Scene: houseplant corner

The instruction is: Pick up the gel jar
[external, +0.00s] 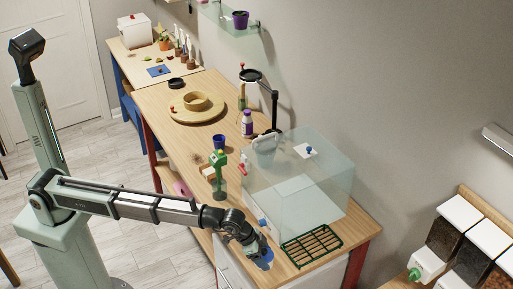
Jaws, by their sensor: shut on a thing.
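My gripper (261,249) is at the front edge of the wooden bench, left of the green wire rack. It points down and is shut on a small blue thing (266,264), which looks like the gel jar. The fingers hide part of it, and it is too small to read a label. I cannot tell whether it touches the bench top.
A clear glass case (318,178) stands just behind the gripper. A green wire rack (312,245) lies to its right. A green stand (219,180), a blue pot (219,142), a purple bottle (247,124) and a round wooden board (181,116) stand farther back.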

